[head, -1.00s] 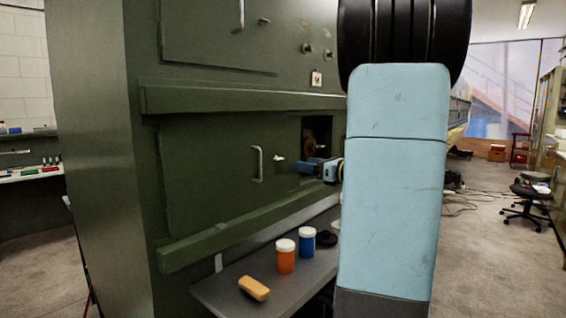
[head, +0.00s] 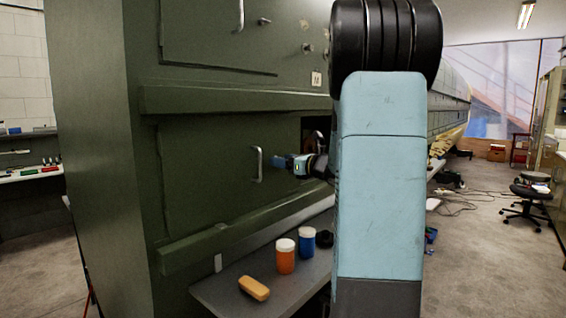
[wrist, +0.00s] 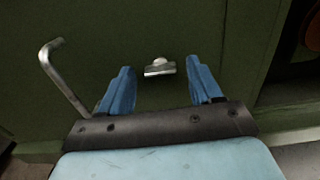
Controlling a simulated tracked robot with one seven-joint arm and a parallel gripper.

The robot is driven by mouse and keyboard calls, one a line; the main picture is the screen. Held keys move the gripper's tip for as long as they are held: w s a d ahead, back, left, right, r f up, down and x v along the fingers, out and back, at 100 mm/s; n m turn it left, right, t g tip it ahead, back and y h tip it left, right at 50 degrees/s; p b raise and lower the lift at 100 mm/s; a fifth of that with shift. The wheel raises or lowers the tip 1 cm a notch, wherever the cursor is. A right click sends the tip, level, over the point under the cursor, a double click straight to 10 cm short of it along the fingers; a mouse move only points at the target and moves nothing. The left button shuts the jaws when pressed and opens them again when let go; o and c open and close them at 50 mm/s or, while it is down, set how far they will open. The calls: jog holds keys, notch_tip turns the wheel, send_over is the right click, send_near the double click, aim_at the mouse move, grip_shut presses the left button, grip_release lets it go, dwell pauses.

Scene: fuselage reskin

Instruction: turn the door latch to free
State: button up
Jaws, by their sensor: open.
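The door latch (wrist: 160,68) is a small silver knob with a short flat bar, lying about level in the wrist view, on the dark green lower door (head: 205,180). My gripper (wrist: 159,75) is open, its two blue fingers spread to the left and right of the latch. No contact shows, and I cannot tell how far the fingertips are from the door. In the head view my gripper (head: 279,161) is in front of the door, just right of the door handle (head: 257,164), and hides the latch.
The bent silver handle (wrist: 63,78) is left of my fingers in the wrist view. An opening (head: 313,128) is right of the door. A grey shelf (head: 230,290) below holds an orange jar (head: 286,260), a blue jar (head: 307,245) and a yellow block (head: 254,288).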

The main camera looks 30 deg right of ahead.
jog(key=c, duration=1)
jog(key=shift+a, duration=0.25)
jog(key=shift+c, duration=0.2)
jog(key=shift+d, duration=0.15)
jog(key=shift+n, duration=0.3)
jog(key=shift+f+n, duration=0.15)
jog(key=shift+n, duration=8.45)
